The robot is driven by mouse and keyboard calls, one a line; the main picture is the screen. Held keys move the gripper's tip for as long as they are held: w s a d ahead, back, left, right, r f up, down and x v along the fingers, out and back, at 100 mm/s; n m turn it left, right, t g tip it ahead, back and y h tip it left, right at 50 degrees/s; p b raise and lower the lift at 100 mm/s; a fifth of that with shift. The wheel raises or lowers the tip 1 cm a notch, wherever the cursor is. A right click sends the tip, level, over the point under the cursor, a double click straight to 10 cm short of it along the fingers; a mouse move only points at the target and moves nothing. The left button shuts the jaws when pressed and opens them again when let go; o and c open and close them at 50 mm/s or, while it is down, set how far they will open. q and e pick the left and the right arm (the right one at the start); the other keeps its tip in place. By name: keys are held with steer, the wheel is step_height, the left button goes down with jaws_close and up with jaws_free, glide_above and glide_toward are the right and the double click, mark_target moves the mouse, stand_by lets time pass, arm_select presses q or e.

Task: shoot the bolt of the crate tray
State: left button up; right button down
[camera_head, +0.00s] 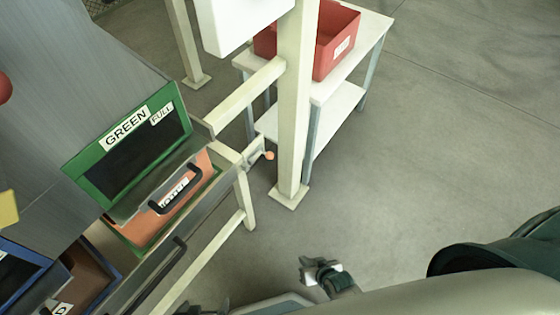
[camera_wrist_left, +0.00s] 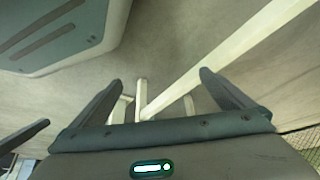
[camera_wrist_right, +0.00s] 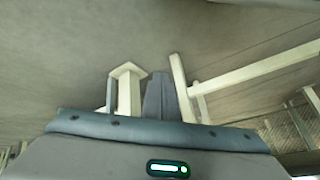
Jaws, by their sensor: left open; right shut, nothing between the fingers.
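The crate tray (camera_head: 153,243) sits below the green-framed GREEN FULL panel, at the left of the head view. An orange crate (camera_head: 200,168) with a white label lies in it, behind a dark handle (camera_head: 168,203). A small metal bolt (camera_head: 254,155) with an orange knob (camera_head: 269,156) is at the rack's corner by the tray. Its exact position is too small to tell. My left gripper (camera_wrist_left: 160,76) is open and empty in the left wrist view. My right gripper (camera_wrist_right: 160,76) is shut and empty in the right wrist view. Neither gripper touches the bolt.
A cream post (camera_head: 295,110) stands just right of the bolt, with a rail joining it. Behind is a white table (camera_head: 375,30) with a red bin (camera_head: 335,45). A blue-framed bay (camera_head: 30,265) is at lower left.

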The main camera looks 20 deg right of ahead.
arm_select(q)
steer(key=d+r+t+h+b, duration=0.1)
steer(key=d+r+b, duration=0.2)
steer(key=r+b, duration=0.9)
step_height(320, 180, up, 3)
steer(key=shift+w+d+r, duration=0.2)
steer(key=shift+w, duration=0.1)
arm_select(e)
steer(key=w+d+r+m+t, duration=0.2)
steer(key=w+r+m+t, duration=0.3)
steer(key=w+r+m, duration=0.3)
steer(key=w+d+r+m+t, duration=0.2)
steer(key=w+r+m+t, duration=0.2)
steer(key=w+r+m, duration=0.5)
steer(key=w+r, duration=0.4)
steer(key=w, duration=0.1)
steer(key=shift+d+r+m+t, duration=0.3)
steer(key=shift+d+t, duration=0.05)
steer(key=shift+t, duration=0.05)
steer(key=shift+w, duration=0.2)
